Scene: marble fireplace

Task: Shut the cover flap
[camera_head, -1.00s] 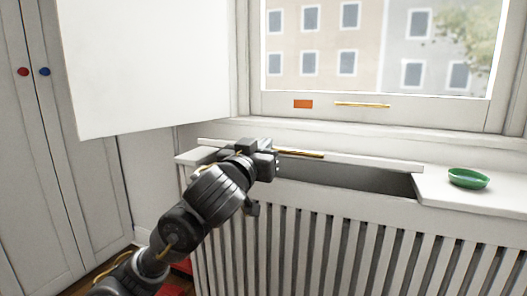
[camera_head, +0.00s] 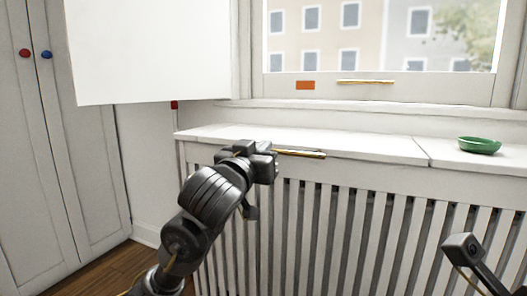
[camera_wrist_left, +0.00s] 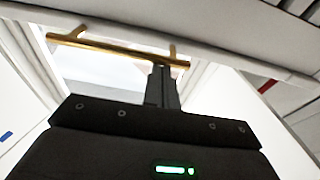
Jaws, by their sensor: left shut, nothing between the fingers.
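The cover flap (camera_head: 350,147) is a white panel in the sill above the slatted radiator cover. It lies flat and looks level with the sill beside it, with only a thin seam at its right end. A brass bar handle (camera_head: 305,154) runs along its front edge. My left gripper (camera_head: 270,161) is shut and empty at the left end of the handle and hides part of it. In the left wrist view the shut fingers (camera_wrist_left: 161,75) reach up to the handle (camera_wrist_left: 120,49); whether they touch it is unclear. Part of my right arm shows at the lower right; its jaws cannot be made out.
A green bowl (camera_head: 479,145) stands on the sill to the right of the flap. A large white panel (camera_head: 150,50) hangs at the upper left. The window has a brass bar (camera_head: 365,81) and an orange label (camera_head: 305,85). A cabinet with red and blue knobs stands left.

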